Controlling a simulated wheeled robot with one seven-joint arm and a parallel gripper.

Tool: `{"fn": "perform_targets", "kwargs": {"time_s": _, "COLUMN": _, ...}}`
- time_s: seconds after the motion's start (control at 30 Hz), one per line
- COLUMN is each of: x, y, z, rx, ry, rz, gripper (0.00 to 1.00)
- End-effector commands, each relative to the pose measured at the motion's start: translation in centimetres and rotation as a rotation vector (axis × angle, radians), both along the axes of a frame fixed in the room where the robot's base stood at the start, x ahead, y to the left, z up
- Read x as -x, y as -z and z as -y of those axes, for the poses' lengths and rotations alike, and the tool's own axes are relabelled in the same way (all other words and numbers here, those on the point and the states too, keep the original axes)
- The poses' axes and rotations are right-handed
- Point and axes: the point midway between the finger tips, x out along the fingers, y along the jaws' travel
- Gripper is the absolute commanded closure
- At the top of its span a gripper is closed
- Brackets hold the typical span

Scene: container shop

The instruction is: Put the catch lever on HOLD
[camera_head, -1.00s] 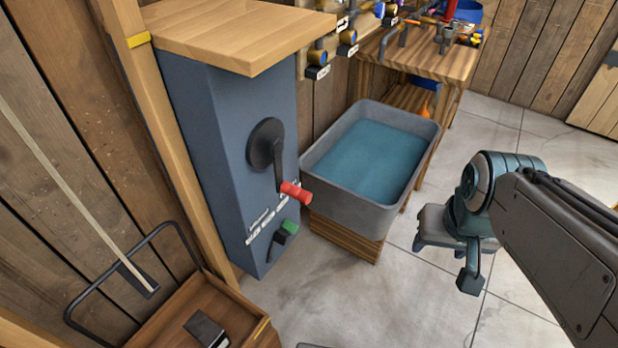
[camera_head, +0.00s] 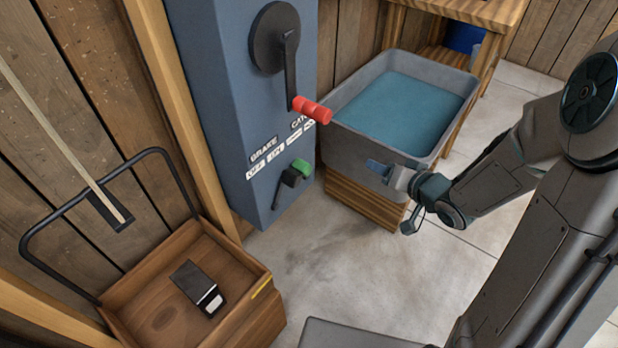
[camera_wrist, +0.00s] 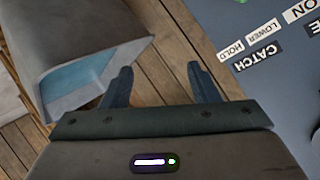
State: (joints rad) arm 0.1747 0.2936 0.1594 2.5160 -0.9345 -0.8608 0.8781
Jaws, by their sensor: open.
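A green-knobbed lever (camera_head: 300,167) stands low on the front of the blue-grey cabinet (camera_head: 215,110). It sits below the CATCH plates, which the red crank handle partly covers in the head view. In the wrist view the CATCH plate (camera_wrist: 258,58), HOLD plate (camera_wrist: 230,50) and LOWER plate (camera_wrist: 263,30) read upside down. A bit of green (camera_wrist: 240,1) shows at the top edge, below LOWER on the cabinet. The lever's exact setting is unclear. My gripper (camera_head: 378,167) is open and empty, right of the lever and apart from it. Its fingers (camera_wrist: 163,85) also show in the wrist view.
A crank with a red handle (camera_head: 312,109) juts out above the lever. A dark lever (camera_head: 278,198) is close on its left. A grey water basin (camera_head: 350,143) on a wooden stand is right of the cabinet. A wooden cart (camera_head: 140,303) stands front left; floor between is clear.

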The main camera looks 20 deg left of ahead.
Motion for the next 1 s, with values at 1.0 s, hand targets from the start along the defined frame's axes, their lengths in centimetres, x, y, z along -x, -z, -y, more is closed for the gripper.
{"fn": "perform_targets", "kwargs": {"time_s": 1.0, "x": 2.4, "y": 4.9, "z": -14.6, "rx": -0.651, "ry": -0.298, "rz": -0.157, "gripper": 0.45}}
